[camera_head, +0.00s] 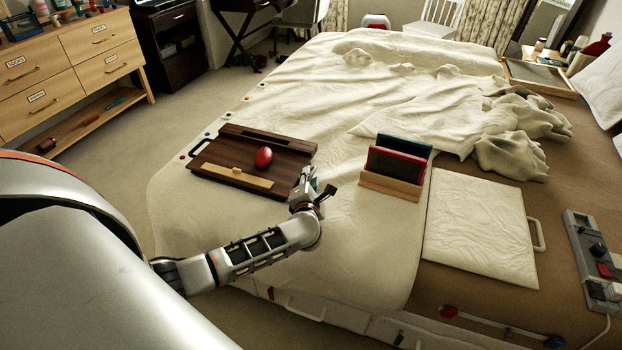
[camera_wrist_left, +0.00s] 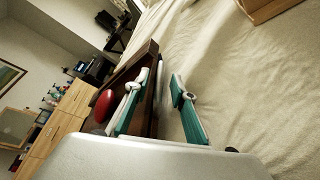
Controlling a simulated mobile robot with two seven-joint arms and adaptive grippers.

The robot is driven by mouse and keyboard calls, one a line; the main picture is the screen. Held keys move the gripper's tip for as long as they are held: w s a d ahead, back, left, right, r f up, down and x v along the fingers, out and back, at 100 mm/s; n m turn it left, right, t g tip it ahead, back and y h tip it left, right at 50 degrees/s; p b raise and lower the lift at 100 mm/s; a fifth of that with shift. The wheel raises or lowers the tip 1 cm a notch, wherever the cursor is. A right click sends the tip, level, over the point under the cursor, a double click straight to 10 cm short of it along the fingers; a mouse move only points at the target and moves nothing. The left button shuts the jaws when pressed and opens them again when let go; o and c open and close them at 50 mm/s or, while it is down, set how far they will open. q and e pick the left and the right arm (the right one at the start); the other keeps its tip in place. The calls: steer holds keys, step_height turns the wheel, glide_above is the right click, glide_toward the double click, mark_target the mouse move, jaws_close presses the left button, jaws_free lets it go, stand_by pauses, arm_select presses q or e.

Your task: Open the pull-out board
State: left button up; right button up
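A dark brown wooden board unit (camera_head: 225,155) lies on the near left part of the bed, with a slot along its far side and a pale wood strip (camera_head: 228,177) along its near side. A red egg-shaped object (camera_head: 263,157) rests on it. I cannot tell which part slides out. My left gripper (camera_head: 309,181) is at the unit's right side, near its near right corner. In the left wrist view its teal-padded fingers (camera_wrist_left: 167,75) are apart with nothing held between them; the dark board (camera_wrist_left: 148,58) shows beside the left finger. Contact is unclear. My right gripper is not in view.
A wooden holder (camera_head: 390,187) with dark and red panels stands right of the gripper. A white padded panel with a handle (camera_head: 480,225) lies farther right, near a grey power strip (camera_head: 592,260). Rumpled cream bedding (camera_head: 420,60) covers the far bed.

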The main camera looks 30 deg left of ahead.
arm_select(q)
steer(key=shift+w+a, duration=0.1)
steer(key=shift+w, duration=0.05)
jaws_close()
steer(key=w+d, duration=0.1)
steer(key=d, duration=0.3)
steer(key=w+d+b, duration=0.1)
steer(key=d, duration=0.4)
steer(key=w+d, duration=0.1)
steer(key=d, duration=0.3)
steer(key=shift+d+f, duration=0.1)
steer(key=shift+d, duration=0.45)
jaws_free()
steer(key=shift+w+d, duration=0.1)
